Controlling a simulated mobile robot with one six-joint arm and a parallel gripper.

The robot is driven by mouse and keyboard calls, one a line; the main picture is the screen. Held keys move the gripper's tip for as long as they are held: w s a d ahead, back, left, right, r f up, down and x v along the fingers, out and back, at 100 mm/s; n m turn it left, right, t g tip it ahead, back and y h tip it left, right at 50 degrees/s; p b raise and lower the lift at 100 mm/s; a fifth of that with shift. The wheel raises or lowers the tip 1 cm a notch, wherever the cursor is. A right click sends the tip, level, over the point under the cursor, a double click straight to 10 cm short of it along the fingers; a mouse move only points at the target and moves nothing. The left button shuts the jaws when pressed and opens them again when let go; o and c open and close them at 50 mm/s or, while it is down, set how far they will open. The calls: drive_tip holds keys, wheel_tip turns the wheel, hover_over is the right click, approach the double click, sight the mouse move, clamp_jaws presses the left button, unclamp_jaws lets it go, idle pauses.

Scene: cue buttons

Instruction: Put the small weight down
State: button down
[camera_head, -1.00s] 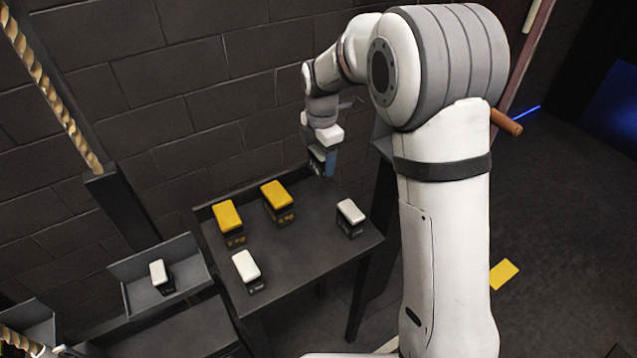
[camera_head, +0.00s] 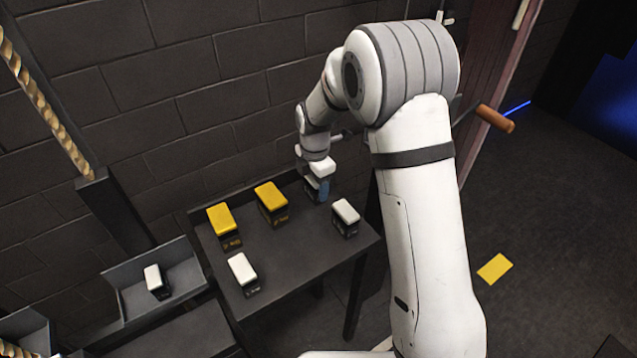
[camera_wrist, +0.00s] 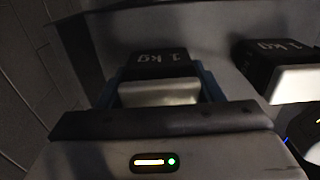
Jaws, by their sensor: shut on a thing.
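My gripper (camera_head: 318,190) is shut on a small black weight with a pale top; it shows in the wrist view (camera_wrist: 158,70) between the blue fingers, with "1 kg" on its dark face. In the head view the gripper hides most of it. It is over the back right corner of the dark table (camera_head: 290,275), low at the surface; I cannot tell whether its base touches. A second white-topped weight (camera_head: 346,212) stands just right of my gripper, apart from it, and also shows in the wrist view (camera_wrist: 290,82).
Two yellow-topped weights (camera_head: 221,220) (camera_head: 271,198) stand left of my gripper. Another white-topped weight (camera_head: 242,269) is near the table's front left. One more (camera_head: 155,279) sits in a grey tray (camera_head: 190,270) at left. A brick wall is behind. The table's middle is clear.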

drive_tip(key=shift+c, duration=2)
unclamp_jaws()
drive_tip(key=shift+f, duration=0.1)
